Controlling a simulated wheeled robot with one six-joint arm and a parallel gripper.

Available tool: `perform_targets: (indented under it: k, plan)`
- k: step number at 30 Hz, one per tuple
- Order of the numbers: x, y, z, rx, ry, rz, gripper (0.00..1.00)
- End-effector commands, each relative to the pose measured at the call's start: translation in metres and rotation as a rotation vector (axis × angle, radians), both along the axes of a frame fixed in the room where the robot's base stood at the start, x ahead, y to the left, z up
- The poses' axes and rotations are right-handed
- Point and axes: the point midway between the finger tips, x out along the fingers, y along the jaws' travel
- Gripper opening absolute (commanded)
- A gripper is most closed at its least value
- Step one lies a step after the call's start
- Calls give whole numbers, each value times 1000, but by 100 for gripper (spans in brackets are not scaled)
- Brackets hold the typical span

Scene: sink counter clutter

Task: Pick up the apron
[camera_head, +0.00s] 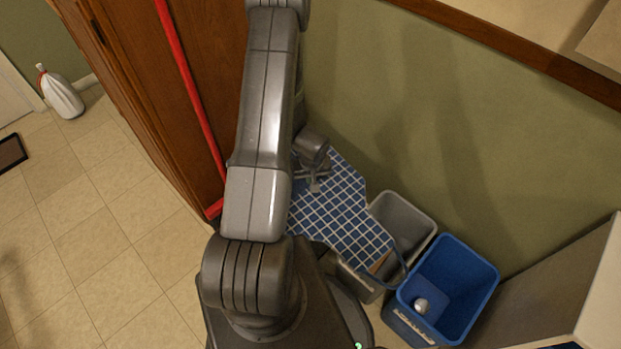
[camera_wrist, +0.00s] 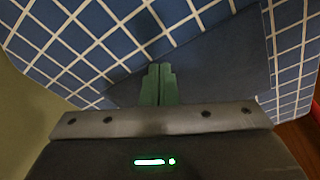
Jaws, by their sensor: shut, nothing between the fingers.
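The apron (camera_head: 345,222) is blue with a white grid. In the head view it lies spread in the corner between the wooden cabinet and the green wall, with its lower right part against the grey bin. A dark blue strap (camera_head: 401,262) loops at the bin's front. My gripper (camera_head: 315,186) is over the apron's upper part. In the wrist view my gripper (camera_wrist: 158,72) is shut with its fingertips together and nothing between them. The apron's grid cloth (camera_wrist: 120,35) and a plain dark blue area (camera_wrist: 225,68) lie just beyond the tips; contact is unclear. My arm hides part of the apron's left side.
A grey bin (camera_head: 419,208) and a blue recycling bin (camera_head: 478,270) with a small pale object (camera_head: 421,305) inside stand right of the apron. A red pole (camera_head: 188,80) leans along the wooden cabinet (camera_head: 130,65). Open tiled floor (camera_head: 90,220) lies left, with a white bag (camera_head: 64,97) farther back.

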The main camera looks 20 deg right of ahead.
Motion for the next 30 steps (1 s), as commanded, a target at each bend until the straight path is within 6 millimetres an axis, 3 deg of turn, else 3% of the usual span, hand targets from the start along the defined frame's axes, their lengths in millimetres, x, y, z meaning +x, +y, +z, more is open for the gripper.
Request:
perform_targets:
  k: [11,26,30]
  plan:
    - [-21,6,-12,10,14,0,0]
    - [-30,9,-7,14,16,-4,0]
    - [-30,10,4,14,16,-3,0]
